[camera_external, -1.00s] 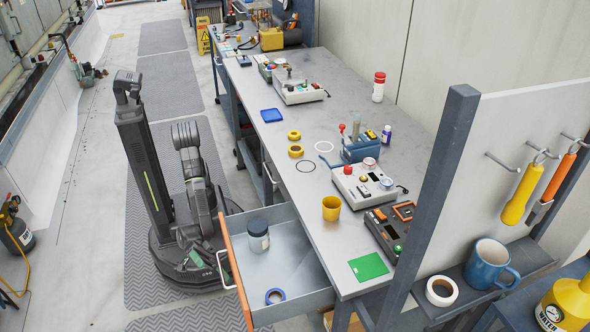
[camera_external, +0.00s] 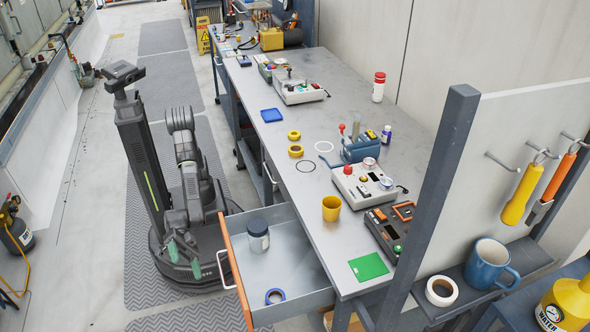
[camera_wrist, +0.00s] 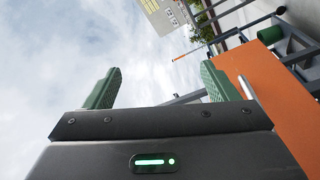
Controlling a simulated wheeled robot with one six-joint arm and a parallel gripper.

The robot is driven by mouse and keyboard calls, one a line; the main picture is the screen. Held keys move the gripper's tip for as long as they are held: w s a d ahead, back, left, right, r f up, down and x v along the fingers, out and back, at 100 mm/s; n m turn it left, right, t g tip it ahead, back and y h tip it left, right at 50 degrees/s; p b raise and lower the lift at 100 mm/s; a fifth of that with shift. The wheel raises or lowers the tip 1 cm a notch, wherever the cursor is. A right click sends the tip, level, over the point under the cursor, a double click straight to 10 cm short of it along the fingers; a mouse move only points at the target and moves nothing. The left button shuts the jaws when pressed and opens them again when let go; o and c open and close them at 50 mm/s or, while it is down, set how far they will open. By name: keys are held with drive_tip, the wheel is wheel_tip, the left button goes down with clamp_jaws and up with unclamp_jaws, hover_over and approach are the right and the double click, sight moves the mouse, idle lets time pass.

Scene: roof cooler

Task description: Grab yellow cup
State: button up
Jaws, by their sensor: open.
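The yellow cup (camera_external: 331,208) stands upright near the front edge of the grey workbench, just above the open drawer in the external view. My gripper (camera_external: 183,256) hangs low by my base, left of the drawer, well apart from the cup. In the wrist view my gripper (camera_wrist: 160,90) shows two green fingers spread wide with nothing between them. The orange drawer front (camera_wrist: 262,100) shows at the right of the wrist view. The cup cannot be made out there.
The open drawer (camera_external: 290,272) holds a grey jar (camera_external: 257,235) and a blue tape roll (camera_external: 275,296). Control boxes (camera_external: 362,183) stand behind the cup. A green card (camera_external: 368,267) lies to its right. Yellow tape rolls (camera_external: 295,151) lie farther up the bench (camera_external: 268,135).

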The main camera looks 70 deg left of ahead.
drive_tip(key=w+d+r+m+y+p, duration=0.1)
drive_tip(key=w+d+r+y+p, duration=0.15)
drive_tip(key=w+p, duration=0.25)
drive_tip(key=w+d+r+m+y+p, duration=0.2)
drive_tip(key=w+r+p, duration=0.2)
drive_tip(key=w+p, duration=0.15)
drive_tip(key=w+a+r+m+t+y+p, duration=0.15)
drive_tip(key=w+r+y+p, duration=0.3)
drive_tip(key=w+p, duration=0.65)
drive_tip(key=w+a+r+m+y+p, duration=0.25)
drive_tip(key=w+r+p, duration=0.25)
drive_tip(key=w+p, duration=0.55)
drive_tip(key=w+a+r+m+g+y+p, duration=0.15)
drive_tip(key=w+a+y+p, duration=0.45)
drive_tip(key=w, duration=0.6)
drive_tip(key=h, duration=0.2)
approach(336, 218)
drive_tip(key=shift+w+a+f+n, duration=0.1)
drive_tip(key=shift+f+n, duration=0.05)
drive_tip(key=shift+f, duration=0.35)
drive_tip(key=shift+w+a+f+n, duration=0.1)
drive_tip(key=shift+w+f, duration=0.05)
drive_tip(key=shift+f, duration=0.3)
drive_tip(key=shift+t, duration=0.3)
drive_tip(key=shift+p+x, duration=1.1)
drive_tip(key=shift+x, duration=1.55)
drive_tip(key=shift+s, duration=0.1)
drive_tip(key=c, duration=1)
drive_tip(key=shift+c, duration=0.2)
drive_tip(key=shift+r, duration=0.1)
